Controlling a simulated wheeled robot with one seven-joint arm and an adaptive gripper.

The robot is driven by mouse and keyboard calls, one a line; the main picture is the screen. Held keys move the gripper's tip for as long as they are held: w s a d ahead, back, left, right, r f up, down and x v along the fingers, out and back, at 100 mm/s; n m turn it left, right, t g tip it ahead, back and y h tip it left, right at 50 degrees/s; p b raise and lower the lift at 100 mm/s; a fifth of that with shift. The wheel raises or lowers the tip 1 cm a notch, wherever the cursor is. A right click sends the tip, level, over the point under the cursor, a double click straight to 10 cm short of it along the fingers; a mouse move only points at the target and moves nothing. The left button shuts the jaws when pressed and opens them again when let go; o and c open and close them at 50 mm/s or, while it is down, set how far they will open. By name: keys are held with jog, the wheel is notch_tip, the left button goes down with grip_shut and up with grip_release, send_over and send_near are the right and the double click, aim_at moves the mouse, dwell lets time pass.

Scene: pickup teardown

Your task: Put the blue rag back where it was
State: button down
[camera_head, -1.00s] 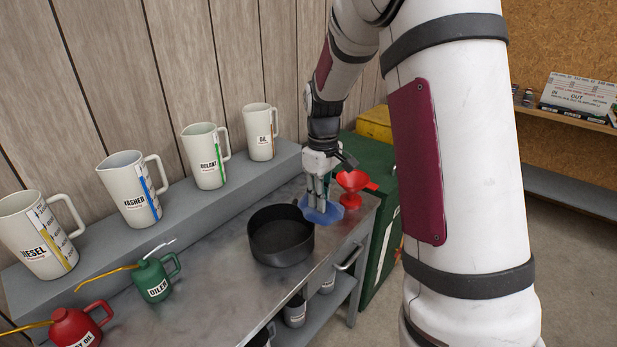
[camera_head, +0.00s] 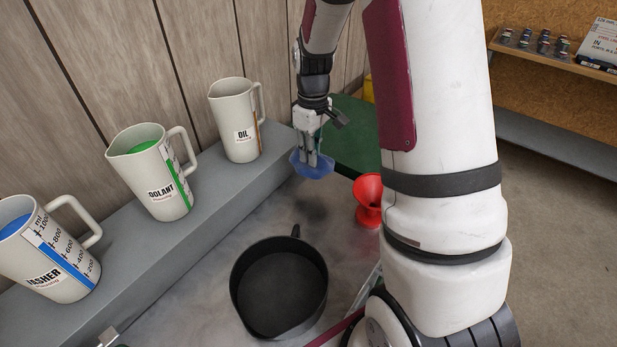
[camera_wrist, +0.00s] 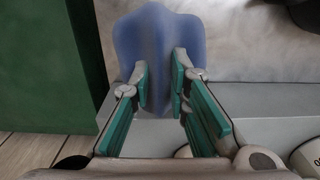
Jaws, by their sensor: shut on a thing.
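The blue rag (camera_head: 311,170) is pinched between the fingers of my gripper (camera_head: 312,160), near the far right end of the bench in the head view. The wrist view shows the rag (camera_wrist: 158,38) bunched between the green-padded fingers of my gripper (camera_wrist: 160,85), its wider part spreading beyond the fingertips. In the head view the rag appears over the metal bench top (camera_head: 215,262), close to the raised grey shelf. I cannot tell whether its lower edge touches the bench.
A red funnel (camera_head: 369,199) stands right of the rag. A black pan (camera_head: 280,288) sits in front. White jugs (camera_head: 236,122) line the grey shelf (camera_head: 205,232) at left. A green cabinet (camera_head: 350,125) adjoins the bench's far end. Bare bench lies between pan and rag.

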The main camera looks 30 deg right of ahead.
notch_tip(320, 180, down, 9)
jog(key=shift+f+p, duration=0.15)
jog(key=shift+p, duration=0.2)
jog(key=shift+f, duration=0.15)
jog(key=c, duration=1.5)
grip_release()
jog(key=shift+s, duration=0.1)
jog(key=shift+c, duration=0.2)
notch_tip(320, 180, up, 12)
jog(key=shift+r+b, duration=0.25)
jog(key=shift+b, duration=0.3)
jog(key=s+a+r+m+t, duration=0.1)
jog(key=s+a+r, duration=0.3)
jog(key=r, duration=0.3)
jog(key=s+a+r+m+t, duration=0.1)
jog(key=s+a+r, duration=0.3)
jog(key=r, duration=0.3)
jog(key=s+a+r+m+t, duration=0.1)
jog(key=s+a+r, duration=0.1)
jog(key=s, duration=0.5)
jog(key=s+a+r+m+t, duration=0.1)
jog(key=s+a+r+t, duration=0.1)
jog(key=s, duration=0.6)
jog(key=shift+a+r, duration=0.45)
jog(key=shift+a, duration=0.4)
